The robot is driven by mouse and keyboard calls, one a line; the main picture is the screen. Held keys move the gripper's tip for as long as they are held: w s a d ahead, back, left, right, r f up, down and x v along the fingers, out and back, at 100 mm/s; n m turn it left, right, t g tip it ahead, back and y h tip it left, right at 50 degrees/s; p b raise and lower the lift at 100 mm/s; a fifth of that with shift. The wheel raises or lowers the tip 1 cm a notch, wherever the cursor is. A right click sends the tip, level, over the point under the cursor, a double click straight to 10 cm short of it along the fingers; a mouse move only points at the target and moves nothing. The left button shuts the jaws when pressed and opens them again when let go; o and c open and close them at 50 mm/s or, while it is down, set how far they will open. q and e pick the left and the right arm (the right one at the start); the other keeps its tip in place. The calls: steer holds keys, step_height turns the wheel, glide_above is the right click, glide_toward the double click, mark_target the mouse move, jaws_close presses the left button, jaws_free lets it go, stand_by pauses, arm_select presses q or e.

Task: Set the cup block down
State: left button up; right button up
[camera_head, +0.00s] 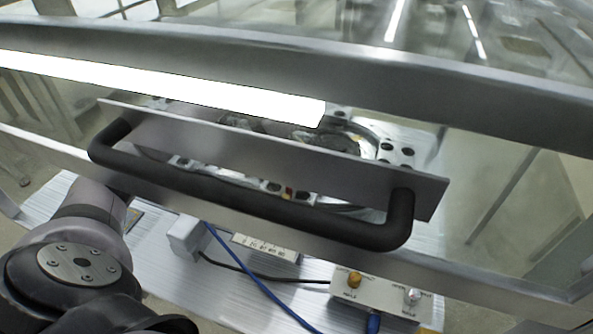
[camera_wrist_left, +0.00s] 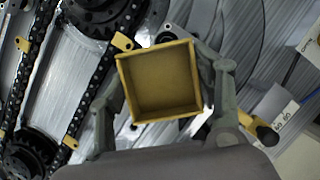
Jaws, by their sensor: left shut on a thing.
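The cup block (camera_wrist_left: 160,122) is a yellow, square, open-topped box. In the left wrist view its empty inside faces the camera. My left gripper (camera_wrist_left: 162,84) is shut on it, with one grey finger on either side. A ring track with black chain (camera_wrist_left: 100,75) and sprockets lies beyond the block. I cannot tell whether the block touches the surface below. In the head view my left arm comes in at the lower left, and its gripper and the block cannot be made out. My right gripper is in neither view.
A metal frame with a black bar handle (camera_head: 250,205) crosses the head view in front of the track. A control box (camera_head: 385,297) with knobs, a blue cable (camera_head: 250,275) and a black cable lie on the metal table. Small yellow tabs (camera_wrist_left: 122,42) stand along the chain.

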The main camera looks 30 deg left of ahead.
arm_select(q)
steer(key=shift+f, duration=2.8)
steer(key=o, duration=1.2)
steer(key=shift+f, duration=0.1)
steer(key=shift+r, duration=0.25)
steer(key=v, duration=1.1)
steer(key=shift+s+a+r, duration=0.1)
steer(key=shift+s+r, duration=0.05)
steer(key=shift+r, duration=0.2)
